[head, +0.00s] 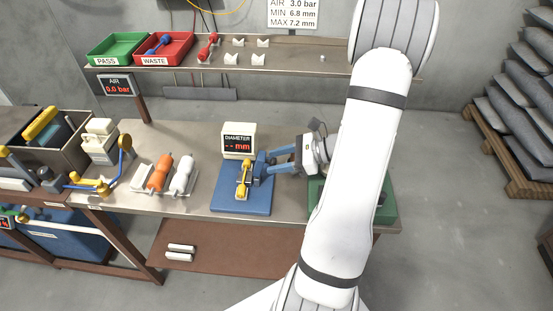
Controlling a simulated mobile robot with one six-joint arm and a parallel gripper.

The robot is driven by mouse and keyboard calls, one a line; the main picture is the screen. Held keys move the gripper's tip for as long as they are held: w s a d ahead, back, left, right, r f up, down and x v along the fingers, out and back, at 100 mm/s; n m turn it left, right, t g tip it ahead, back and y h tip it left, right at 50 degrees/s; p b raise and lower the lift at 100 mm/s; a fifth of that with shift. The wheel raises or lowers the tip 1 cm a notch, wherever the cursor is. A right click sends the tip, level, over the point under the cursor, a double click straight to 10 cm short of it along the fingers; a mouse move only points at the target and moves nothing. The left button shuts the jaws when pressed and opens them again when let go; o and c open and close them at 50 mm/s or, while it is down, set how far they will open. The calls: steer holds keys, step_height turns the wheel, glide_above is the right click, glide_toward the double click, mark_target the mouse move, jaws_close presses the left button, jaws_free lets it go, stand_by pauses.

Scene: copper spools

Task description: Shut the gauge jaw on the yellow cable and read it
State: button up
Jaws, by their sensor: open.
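The gauge (239,140) stands on a blue base plate (227,202) on the metal table; its display reads "DIAMETER -- mm". A yellow cable piece (243,180) lies on the front of the gauge, beside its blue jaw part (260,168). Whether the jaw touches the cable is too small to tell. My gripper (268,166) reaches in from the right, with blue fingers pointing left at the jaw part. It is open. Its fingertips overlap the jaw part in this view, so I cannot tell whether they touch it.
A green PASS tray (91,55) and a red WASTE tray (190,42) stand on the rear shelf (270,67). An air display (117,86) reads 0.0 bar. Orange (159,172) and white (182,175) spools lie left of the gauge. A green object (386,208) sits behind my arm.

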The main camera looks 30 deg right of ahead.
steer(key=shift+c, duration=0.3)
jaws_close()
